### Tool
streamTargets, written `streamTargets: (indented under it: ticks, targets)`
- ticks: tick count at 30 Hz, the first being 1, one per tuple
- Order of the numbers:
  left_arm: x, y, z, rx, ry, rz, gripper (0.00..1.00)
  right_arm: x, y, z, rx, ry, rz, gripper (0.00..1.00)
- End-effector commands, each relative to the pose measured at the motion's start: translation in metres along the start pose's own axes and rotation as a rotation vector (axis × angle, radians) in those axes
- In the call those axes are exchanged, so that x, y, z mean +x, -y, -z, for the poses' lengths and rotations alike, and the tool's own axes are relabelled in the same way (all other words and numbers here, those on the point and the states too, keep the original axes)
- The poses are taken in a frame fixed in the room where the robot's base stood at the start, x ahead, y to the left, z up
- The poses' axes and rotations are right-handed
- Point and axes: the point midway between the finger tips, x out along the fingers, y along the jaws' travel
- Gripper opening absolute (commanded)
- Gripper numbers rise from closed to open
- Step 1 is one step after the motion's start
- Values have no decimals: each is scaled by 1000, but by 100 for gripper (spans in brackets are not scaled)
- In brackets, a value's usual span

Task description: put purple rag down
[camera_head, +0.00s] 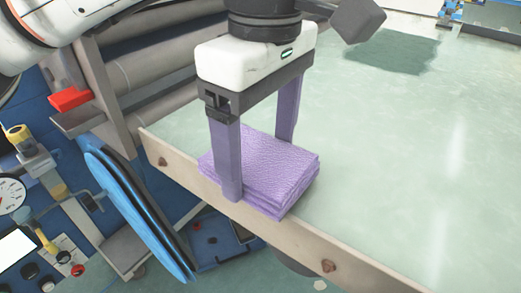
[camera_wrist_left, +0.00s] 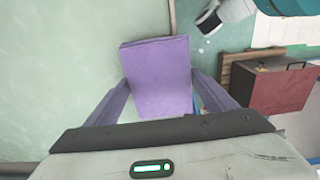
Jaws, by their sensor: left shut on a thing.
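The purple rag (camera_head: 272,170) is a folded, layered square at the near left edge of the pale green table. My left gripper (camera_head: 262,168) points down with its two purple-grey fingers on either side of the rag and is shut on it. In the left wrist view the rag (camera_wrist_left: 158,78) lies between the two fingers (camera_wrist_left: 160,95). Whether the rag touches the tabletop cannot be told for certain. My right gripper is not in view.
The green table (camera_head: 410,170) is clear to the right of the rag. Its raised beige edge (camera_head: 310,248) runs just below it. A blue padded piece (camera_head: 135,210) and a red block (camera_head: 70,99) are off the table to the left.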

Motion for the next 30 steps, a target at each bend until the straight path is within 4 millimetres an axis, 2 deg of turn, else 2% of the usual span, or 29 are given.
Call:
streamTargets:
  ticks: [9, 10, 13, 23, 26, 30]
  targets:
    - [4, 0, 0, 0, 0, 0, 56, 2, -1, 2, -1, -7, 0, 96]
    - [4, 0, 0, 0, 0, 0, 79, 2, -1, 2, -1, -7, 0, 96]
    - [3, 0, 0, 0, 0, 0, 96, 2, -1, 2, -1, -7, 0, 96]
    - [0, 0, 0, 0, 0, 0, 96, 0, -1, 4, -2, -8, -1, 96]
    - [-9, 0, 0, -1, 0, -2, 96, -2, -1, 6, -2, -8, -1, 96]
    - [-35, 0, 0, 0, 0, -4, 96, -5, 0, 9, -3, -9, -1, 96]
